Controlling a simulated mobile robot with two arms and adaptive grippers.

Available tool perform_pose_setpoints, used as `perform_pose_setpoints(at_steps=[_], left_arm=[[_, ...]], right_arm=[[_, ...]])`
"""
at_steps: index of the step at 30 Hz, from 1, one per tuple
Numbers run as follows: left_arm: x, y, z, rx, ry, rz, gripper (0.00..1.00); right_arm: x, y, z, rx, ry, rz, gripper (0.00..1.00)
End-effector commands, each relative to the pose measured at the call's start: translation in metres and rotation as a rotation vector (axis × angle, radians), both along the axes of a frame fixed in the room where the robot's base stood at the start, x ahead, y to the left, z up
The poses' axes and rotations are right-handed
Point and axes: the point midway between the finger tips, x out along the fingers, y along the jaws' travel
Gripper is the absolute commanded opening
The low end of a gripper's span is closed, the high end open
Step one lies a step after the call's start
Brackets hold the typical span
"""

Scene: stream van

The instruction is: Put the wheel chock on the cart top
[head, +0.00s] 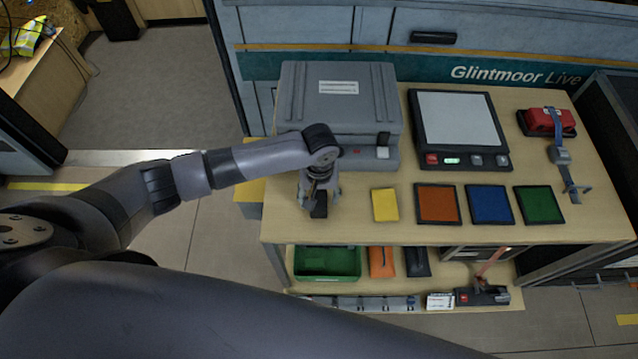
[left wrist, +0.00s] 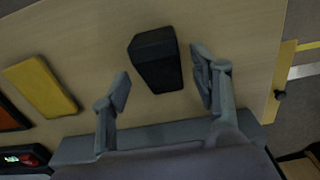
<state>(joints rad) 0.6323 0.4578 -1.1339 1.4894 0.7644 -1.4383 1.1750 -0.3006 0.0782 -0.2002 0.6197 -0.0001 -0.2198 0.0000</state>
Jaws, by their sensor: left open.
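A black wedge-like block, which looks like the wheel chock (left wrist: 156,60), rests on the light wooden cart top (left wrist: 90,30). In the head view the chock (head: 320,208) shows dark between my fingers, near the front left corner of the cart top (head: 350,228). My left gripper (head: 319,204) points down over it, in front of the grey case. In the left wrist view the fingers of my left gripper (left wrist: 165,85) are spread, one on each side of the chock, with gaps between. My right gripper is not in view.
A grey case (head: 340,95) stands behind the gripper. A yellow block (head: 385,205) lies close to its right, then brown (head: 437,203), blue (head: 489,204) and green (head: 539,204) pads. A scale-like device (head: 458,120) sits behind them. A lower shelf holds a green bin (head: 327,263).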

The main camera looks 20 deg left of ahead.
Motion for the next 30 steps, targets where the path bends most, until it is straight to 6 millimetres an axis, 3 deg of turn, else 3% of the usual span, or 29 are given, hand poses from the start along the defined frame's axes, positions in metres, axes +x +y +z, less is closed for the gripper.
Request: perform_pose_setpoints(at_steps=[9, 15, 21, 30], left_arm=[[0.001, 0.0, 0.067, -0.002, -0.004, -0.001, 0.56], [0.0, 0.0, 0.094, 0.0, -0.001, 0.0, 0.56], [0.0, 0.001, 0.102, 0.0, -0.001, 0.001, 0.56], [-0.001, -0.001, 0.1, -0.006, 0.0, -0.005, 0.56]], right_arm=[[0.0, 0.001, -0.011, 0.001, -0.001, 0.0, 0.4], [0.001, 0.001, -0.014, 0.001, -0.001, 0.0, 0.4], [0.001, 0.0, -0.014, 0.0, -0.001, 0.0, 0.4], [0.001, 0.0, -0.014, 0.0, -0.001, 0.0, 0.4]])
